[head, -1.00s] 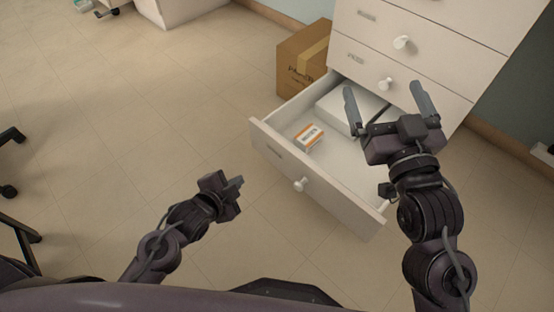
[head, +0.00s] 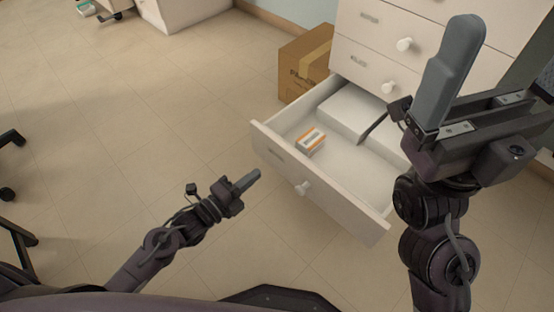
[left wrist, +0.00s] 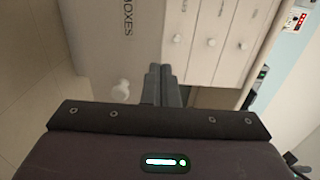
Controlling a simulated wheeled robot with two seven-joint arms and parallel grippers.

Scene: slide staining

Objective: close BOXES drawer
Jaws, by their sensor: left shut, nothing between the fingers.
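The BOXES drawer (head: 345,204) is pulled well out from the white cabinet (head: 372,50). Its front has a round white knob (head: 303,188). My left gripper (head: 257,174) is shut and empty, in front of the drawer front and left of the knob, apart from it in the head view. In the left wrist view the BOXES label is on the drawer front (left wrist: 105,45), left of my shut fingers (left wrist: 161,78), with the knob (left wrist: 121,91) beside them. My right gripper (head: 498,80) is raised close to the head camera, fingers spread, hiding part of the cabinet.
Inside the drawer lie a small orange and white box (head: 311,139) and larger white boxes (head: 350,108). A brown cardboard box (head: 303,65) stands on the floor left of the cabinet. The tiled floor (head: 150,130) to the left of the drawer is clear.

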